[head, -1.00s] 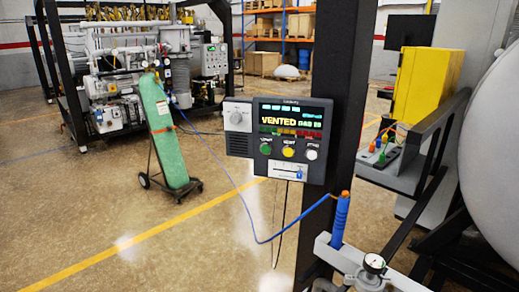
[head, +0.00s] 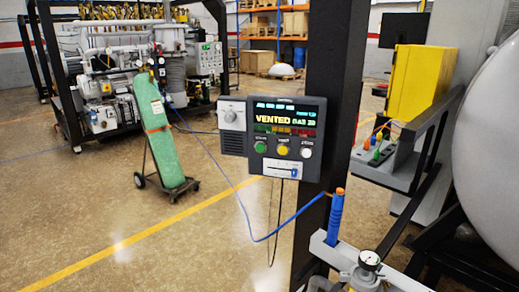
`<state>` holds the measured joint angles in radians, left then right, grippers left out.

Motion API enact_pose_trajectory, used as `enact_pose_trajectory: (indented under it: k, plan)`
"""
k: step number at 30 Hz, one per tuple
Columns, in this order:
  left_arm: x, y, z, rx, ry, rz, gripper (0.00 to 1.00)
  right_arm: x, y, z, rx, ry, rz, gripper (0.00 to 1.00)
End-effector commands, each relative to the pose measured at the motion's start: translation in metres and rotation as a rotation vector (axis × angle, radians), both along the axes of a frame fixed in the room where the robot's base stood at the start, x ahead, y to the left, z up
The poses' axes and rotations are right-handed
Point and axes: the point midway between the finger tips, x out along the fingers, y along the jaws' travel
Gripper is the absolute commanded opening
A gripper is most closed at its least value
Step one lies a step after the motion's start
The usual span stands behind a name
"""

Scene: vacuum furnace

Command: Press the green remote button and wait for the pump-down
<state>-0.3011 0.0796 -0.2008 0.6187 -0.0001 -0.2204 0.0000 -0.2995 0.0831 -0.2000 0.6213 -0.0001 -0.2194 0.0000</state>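The control box (head: 272,137) is mounted on a dark upright post, near the middle of the head view. Its lit display (head: 286,120) reads "VENTED". Below the display sit a green button (head: 260,147) on the left, a yellow one (head: 282,150) in the middle and a white one (head: 305,153) on the right. Under them is a slider with a blue knob (head: 294,172). Neither of my grippers shows in the head view, and nothing touches the box.
The dark post (head: 335,90) stands behind the box. A green gas cylinder (head: 161,135) on a wheeled cart stands left on open floor. A blue hose (head: 240,195) runs past the box.

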Motion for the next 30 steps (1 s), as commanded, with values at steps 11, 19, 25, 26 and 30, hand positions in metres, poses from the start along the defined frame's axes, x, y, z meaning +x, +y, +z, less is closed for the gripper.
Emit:
enact_pose_trajectory:
  k: [11,19,25,26,30]
  plan:
    - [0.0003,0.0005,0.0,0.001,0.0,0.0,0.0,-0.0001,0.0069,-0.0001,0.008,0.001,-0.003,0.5]
    - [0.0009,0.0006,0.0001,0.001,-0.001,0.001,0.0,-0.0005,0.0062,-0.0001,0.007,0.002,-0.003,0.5]
    - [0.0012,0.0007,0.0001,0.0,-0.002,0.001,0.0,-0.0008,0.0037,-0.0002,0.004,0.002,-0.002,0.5]
    - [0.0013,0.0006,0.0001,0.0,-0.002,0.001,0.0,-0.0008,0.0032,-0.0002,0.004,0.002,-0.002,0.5]
    - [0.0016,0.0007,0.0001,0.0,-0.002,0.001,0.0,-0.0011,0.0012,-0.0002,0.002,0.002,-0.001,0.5]
